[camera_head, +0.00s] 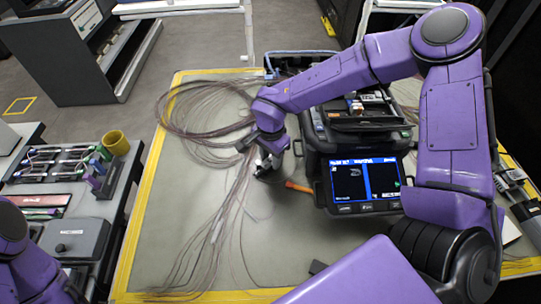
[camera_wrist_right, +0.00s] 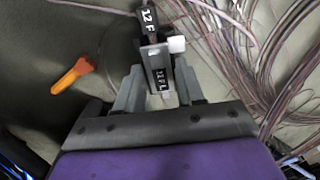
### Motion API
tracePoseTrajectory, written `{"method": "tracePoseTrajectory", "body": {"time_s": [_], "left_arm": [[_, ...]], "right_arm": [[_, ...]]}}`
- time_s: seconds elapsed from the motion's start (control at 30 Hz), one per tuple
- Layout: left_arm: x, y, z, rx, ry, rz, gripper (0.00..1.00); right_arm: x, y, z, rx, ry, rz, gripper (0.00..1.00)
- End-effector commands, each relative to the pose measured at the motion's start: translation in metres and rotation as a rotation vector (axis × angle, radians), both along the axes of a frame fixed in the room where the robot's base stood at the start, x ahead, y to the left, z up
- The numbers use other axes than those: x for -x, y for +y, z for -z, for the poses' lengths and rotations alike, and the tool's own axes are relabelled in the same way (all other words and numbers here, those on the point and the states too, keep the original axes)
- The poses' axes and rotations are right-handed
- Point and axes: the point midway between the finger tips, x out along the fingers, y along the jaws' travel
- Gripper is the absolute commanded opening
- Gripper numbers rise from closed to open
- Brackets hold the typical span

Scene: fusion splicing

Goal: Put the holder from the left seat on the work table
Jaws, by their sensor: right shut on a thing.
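My right gripper (camera_head: 262,160) is low over the left part of the work table (camera_head: 160,225), just left of the splicer (camera_head: 345,135). In the right wrist view its two grey fingers (camera_wrist_right: 158,95) are shut on a small dark holder (camera_wrist_right: 157,60) with white "12 F" lettering and a white block at its side. The holder is close above or on the mat; I cannot tell whether it touches.
A large coil of thin fibres (camera_head: 195,110) spreads over the mat around the gripper. An orange-handled tool (camera_head: 298,187) lies between the gripper and the splicer screen (camera_head: 365,185). A side table (camera_head: 60,200) at left carries trays and a yellow cup (camera_head: 115,142). The mat's front left is fairly clear.

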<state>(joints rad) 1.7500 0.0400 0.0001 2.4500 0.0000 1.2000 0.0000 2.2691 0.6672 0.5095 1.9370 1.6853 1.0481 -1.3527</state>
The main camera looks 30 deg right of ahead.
Motion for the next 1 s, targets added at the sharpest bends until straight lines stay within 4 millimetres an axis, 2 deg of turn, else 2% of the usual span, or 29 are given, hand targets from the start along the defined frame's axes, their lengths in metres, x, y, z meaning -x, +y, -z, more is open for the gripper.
{"method": "tracePoseTrajectory", "body": {"time_s": [0.07,0.1,0.13,0.17,0.43,0.53,0.8,1.0], "left_arm": [[0.000,0.000,0.000,0.000,0.000,0.000,0.43],[0.000,0.000,0.000,0.000,0.000,0.000,0.43],[0.000,0.000,0.000,0.000,0.000,0.000,0.43],[0.000,0.000,0.000,0.000,0.000,0.000,0.43],[0.000,0.000,0.000,0.000,0.000,0.000,0.43],[0.000,0.000,0.000,0.000,0.000,0.000,0.43],[0.000,0.000,0.001,0.000,0.000,0.000,0.43],[0.000,0.000,0.001,0.000,0.000,0.000,0.43]], "right_arm": [[0.000,0.000,0.003,-0.001,0.000,0.001,0.04],[0.000,0.000,0.002,0.000,0.000,0.001,0.51],[0.000,0.000,0.002,0.000,0.000,0.001,0.61],[0.000,0.000,0.002,0.000,0.000,0.001,0.63],[0.000,0.000,0.001,0.000,0.000,0.000,0.63],[-0.001,0.000,-0.008,-0.001,-0.003,0.000,0.63],[-0.001,0.000,-0.076,-0.002,-0.007,0.001,0.63],[-0.001,0.000,-0.113,-0.001,-0.003,0.002,0.63]]}}
